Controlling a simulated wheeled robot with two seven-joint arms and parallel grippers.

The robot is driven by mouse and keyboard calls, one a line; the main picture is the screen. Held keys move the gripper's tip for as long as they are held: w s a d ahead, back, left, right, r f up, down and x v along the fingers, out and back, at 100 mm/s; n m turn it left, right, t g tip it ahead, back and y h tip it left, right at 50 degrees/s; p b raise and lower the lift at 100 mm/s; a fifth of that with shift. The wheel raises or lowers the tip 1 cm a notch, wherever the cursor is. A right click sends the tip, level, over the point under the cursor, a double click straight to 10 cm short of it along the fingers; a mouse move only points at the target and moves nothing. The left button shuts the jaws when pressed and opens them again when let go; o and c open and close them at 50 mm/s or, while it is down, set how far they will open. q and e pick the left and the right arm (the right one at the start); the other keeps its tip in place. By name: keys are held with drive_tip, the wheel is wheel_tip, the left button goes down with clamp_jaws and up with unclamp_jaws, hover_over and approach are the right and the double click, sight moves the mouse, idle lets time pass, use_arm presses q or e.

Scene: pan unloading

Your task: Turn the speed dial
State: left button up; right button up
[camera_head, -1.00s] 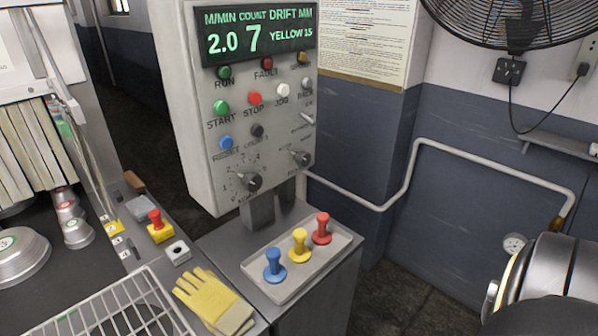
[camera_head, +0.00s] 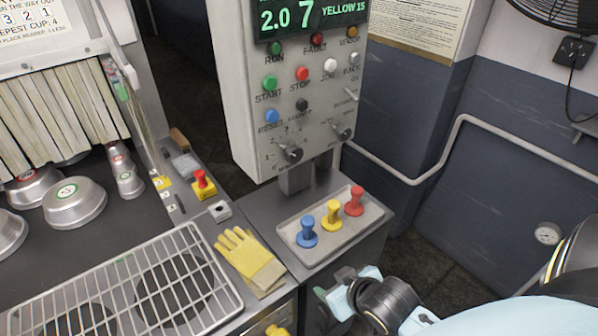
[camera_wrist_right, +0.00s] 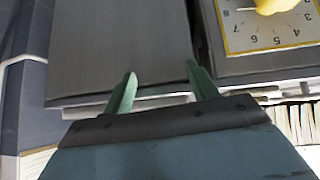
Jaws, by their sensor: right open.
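The control box (camera_head: 250,95) stands upright behind the counter. On its lower face is a dark round knob (camera_head: 290,153) on a numbered scale, which looks like the speed dial. A second dark knob (camera_head: 343,132) sits to its right; its label is too small to read. The display (camera_head: 312,14) reads 2.0, 7 and YELLOW 15. My right gripper (camera_head: 335,286) is low in the head view, below and apart from the box. In the right wrist view its two green fingers (camera_wrist_right: 162,86) stand apart with nothing between them. My left gripper is out of view.
A tray (camera_head: 290,232) with blue, yellow and red handled stamps sits below the box. Yellow gloves (camera_head: 247,258), a wire rack (camera_head: 120,280) and a red button (camera_head: 202,179) lie to the left. A yellow-framed dial plate (camera_wrist_right: 270,27) shows in the right wrist view.

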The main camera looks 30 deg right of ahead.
wheel_tip(320, 180, up, 7)
drive_tip(key=t, duration=0.1)
drive_tip(key=t+y, duration=0.2)
drive_tip(key=t, duration=0.7)
approach(297, 157)
drive_tip(key=w, duration=0.3)
drive_tip(key=w+p, duration=0.1)
drive_tip(key=w, duration=0.2)
drive_tip(key=w+a+p, duration=0.1)
drive_tip(key=w, duration=0.2)
drive_tip(key=shift+w+r, duration=0.15)
drive_tip(key=shift+r, duration=0.05)
drive_tip(key=shift+c, duration=0.5)
drive_tip(key=c, duration=0.9)
drive_tip(key=shift+o, duration=0.2)
drive_tip(key=n+p, duration=0.2)
drive_tip(key=shift+r+n, duration=0.2)
drive_tip(key=shift+n, duration=0.2)
drive_tip(key=shift+d+f+n+p, duration=0.1)
drive_tip(key=shift+n+p, duration=0.3)
drive_tip(key=shift+n, duration=0.6)
drive_tip(key=shift+f, duration=0.1)
